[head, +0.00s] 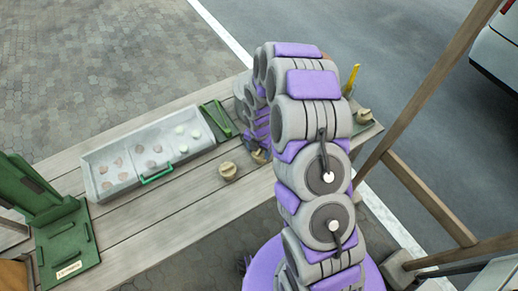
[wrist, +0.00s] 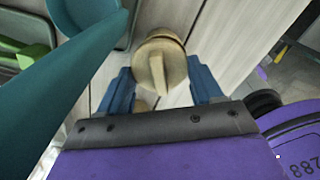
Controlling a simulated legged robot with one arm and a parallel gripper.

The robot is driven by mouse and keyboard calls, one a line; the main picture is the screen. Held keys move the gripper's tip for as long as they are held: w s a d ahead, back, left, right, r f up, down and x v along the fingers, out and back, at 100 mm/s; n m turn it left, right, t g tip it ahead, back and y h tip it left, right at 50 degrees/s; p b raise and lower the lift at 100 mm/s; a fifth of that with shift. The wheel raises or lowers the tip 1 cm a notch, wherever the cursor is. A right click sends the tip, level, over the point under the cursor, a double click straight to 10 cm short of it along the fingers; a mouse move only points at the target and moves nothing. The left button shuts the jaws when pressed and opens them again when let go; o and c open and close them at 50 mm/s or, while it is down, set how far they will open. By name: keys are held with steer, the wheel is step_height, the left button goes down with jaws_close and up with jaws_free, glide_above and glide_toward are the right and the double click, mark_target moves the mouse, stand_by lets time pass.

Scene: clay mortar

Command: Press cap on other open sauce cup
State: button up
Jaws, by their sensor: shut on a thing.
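A beige round cap (wrist: 160,65) with a raised grip bar fills the space between the blue fingers of my gripper (wrist: 163,90) in the wrist view. My gripper is shut on it. Part of another beige round piece (wrist: 143,104) shows below the cap, mostly hidden; I cannot tell whether they touch. In the head view my arm hides the gripper. A capped-looking beige cup (head: 228,171) stands on the wooden table (head: 150,228). Another beige piece (head: 260,156) sits beside my arm, partly hidden. A third cup (head: 364,116) stands at the table's far right end.
A grey tray (head: 112,185) with several small round pieces and a green handle (head: 157,175) lies at the left. A green rack (head: 218,120) is beside it. A green stand (head: 68,245) is at the left end. A wooden post (head: 425,85) rises on the right.

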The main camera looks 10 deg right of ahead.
steer(key=shift+a, duration=0.35)
steer(key=shift+d, duration=1.05)
steer(key=shift+d+p, duration=0.1)
steer(key=shift+p, duration=0.2)
steer(key=shift+a+f, duration=0.15)
steer(key=shift+a, duration=0.35)
steer(key=shift+a+f, duration=0.15)
steer(key=shift+a, duration=0.05)
steer(key=shift+d+f+p, duration=0.1)
steer(key=shift+f+p, duration=0.05)
steer(key=shift+p, duration=0.3)
stand_by(0.4)
steer(key=o, duration=1.1)
